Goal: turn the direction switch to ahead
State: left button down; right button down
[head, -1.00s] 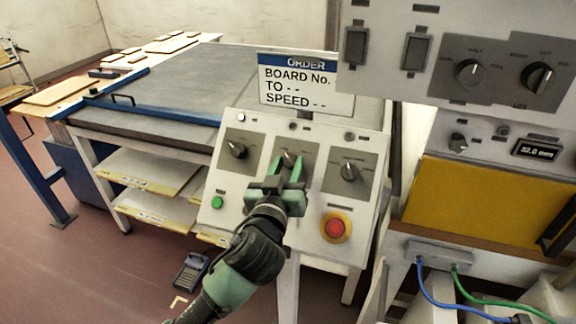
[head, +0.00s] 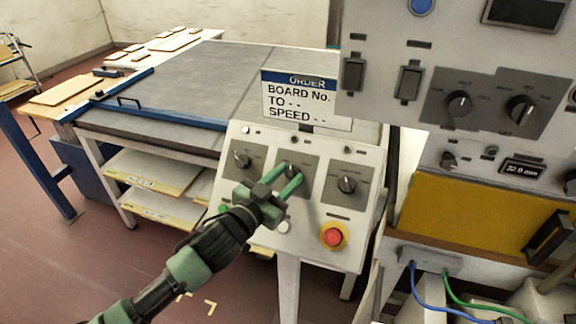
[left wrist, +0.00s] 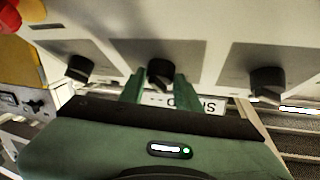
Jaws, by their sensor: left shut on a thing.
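A sloping white control panel (head: 310,222) carries a row of three dark rotary switches, a left one (head: 241,160), a middle one (head: 291,169) and a right one (head: 346,184). Their labels are too small to read, so I cannot tell which is marked as the direction switch. My left gripper (head: 291,177) is shut on the middle switch. In the left wrist view the middle switch (left wrist: 160,73) sits between the two green fingers, with the other switches apart on either side. My right gripper is not in view.
A red emergency button (head: 333,236) with a yellow surround is low on the panel. An order sign (head: 305,100) stands above it. A grey box with more knobs (head: 497,107) overhangs at the right. A flat table (head: 190,80) lies behind.

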pick_arm(q)
jog(key=m+g+h+p, duration=0.1)
jog(key=m+g+p, duration=0.1)
jog(key=m+p, duration=0.1)
jog(key=r+m+g+h+p, duration=0.1)
jog(key=m+g+p, duration=0.1)
jog(key=m+p, duration=0.2)
jog(key=w+m+g+h+p, duration=0.1)
jog(key=m+g+p, duration=0.1)
jog(key=m+p, duration=0.1)
jog(key=shift+a+r+m+g+p, duration=0.2)
jog(key=shift+a+m+g+p, duration=0.15)
jog(key=shift+p, duration=0.3)
jog(key=shift+w+f+m+g+p, duration=0.15)
jog(key=shift+m+g+p, duration=0.35)
jog(key=shift+m+g, duration=0.55)
jog(key=shift+m+g+y, duration=0.3)
jog(key=shift+m+g, duration=0.3)
jog(key=shift+m, duration=0.2)
jog(key=c, duration=1)
grip_release()
jog(key=shift+d, duration=0.1)
jog(key=shift+f, duration=0.1)
jog(key=b+v, duration=0.1)
jog(key=v, duration=0.7)
jog(key=shift+b, duration=0.4)
